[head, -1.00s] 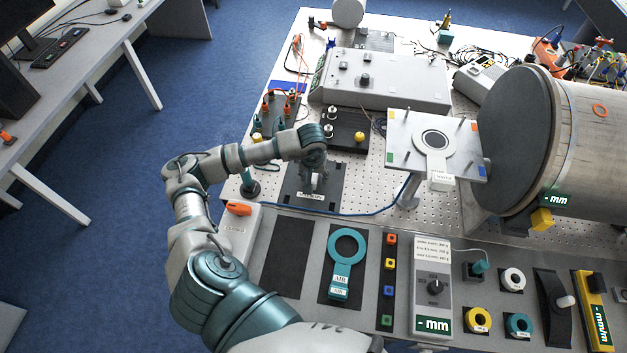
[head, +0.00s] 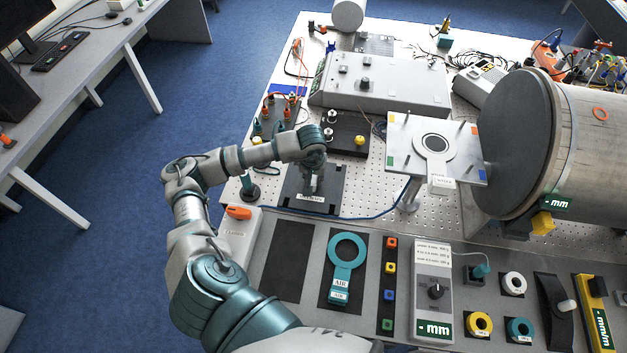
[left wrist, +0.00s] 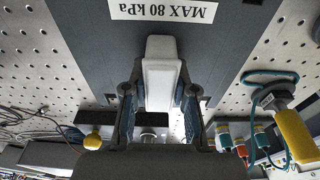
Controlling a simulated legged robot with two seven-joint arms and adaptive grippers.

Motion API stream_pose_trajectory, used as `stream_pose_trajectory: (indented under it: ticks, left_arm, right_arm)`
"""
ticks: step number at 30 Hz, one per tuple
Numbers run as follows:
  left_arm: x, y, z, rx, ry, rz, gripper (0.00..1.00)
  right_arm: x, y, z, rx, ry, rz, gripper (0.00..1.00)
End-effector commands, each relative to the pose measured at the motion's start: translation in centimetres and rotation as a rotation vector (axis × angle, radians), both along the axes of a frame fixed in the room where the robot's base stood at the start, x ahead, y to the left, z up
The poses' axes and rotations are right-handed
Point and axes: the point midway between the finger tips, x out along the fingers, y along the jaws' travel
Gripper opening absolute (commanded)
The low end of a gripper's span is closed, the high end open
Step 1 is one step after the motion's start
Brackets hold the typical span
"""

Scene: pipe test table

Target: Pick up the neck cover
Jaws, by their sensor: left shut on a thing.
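A dark square plate (head: 330,178) lies on the perforated table and carries a white label. The left wrist view shows the label reading MAX 80 kPa on the dark plate (left wrist: 215,45). A pale block-like handle (left wrist: 160,75) stands out from the plate; this looks like the neck cover's grip. My left gripper (head: 315,185) reaches down over the plate. In the left wrist view its two fingers (left wrist: 160,105) are on either side of the handle and shut on it. The gripper partly hides the handle in the head view. My right gripper is not in view.
A black box with a yellow knob (head: 347,134) stands just behind the plate. A raised white panel (head: 405,160) and a large metal cylinder (head: 570,140) are to the right. A teal ring tool (head: 345,255) lies in front. A blue cable runs along the plate's near side.

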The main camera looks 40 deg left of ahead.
Motion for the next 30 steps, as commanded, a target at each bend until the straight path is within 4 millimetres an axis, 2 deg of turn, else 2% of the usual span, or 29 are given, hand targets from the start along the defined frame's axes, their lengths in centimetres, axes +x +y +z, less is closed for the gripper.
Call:
stream_pose_trajectory:
  ticks: [6,14,18,21,25,30]
  left_arm:
    - [0.0,0.0,2.9,0.002,-0.007,0.000,0.00]
    - [-5.2,-3.8,3.1,0.002,-0.002,-0.007,0.00]
    - [-8.3,-6.1,3.4,0.001,-0.003,-0.007,0.00]
    - [-10.1,-7.5,3.7,0.001,-0.002,-0.006,0.00]
    - [-11.7,-8.7,3.9,0.000,-0.001,-0.003,0.00]
    - [-12.7,-9.4,4.1,0.000,-0.002,-0.001,0.00]
  right_arm:
    - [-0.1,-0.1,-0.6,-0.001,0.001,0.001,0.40]
    - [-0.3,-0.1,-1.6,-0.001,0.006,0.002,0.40]
    - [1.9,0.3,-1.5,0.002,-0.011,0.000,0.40]
    - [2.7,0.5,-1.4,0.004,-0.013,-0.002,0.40]
    - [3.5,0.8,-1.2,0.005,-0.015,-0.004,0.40]
    - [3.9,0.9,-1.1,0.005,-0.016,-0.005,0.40]
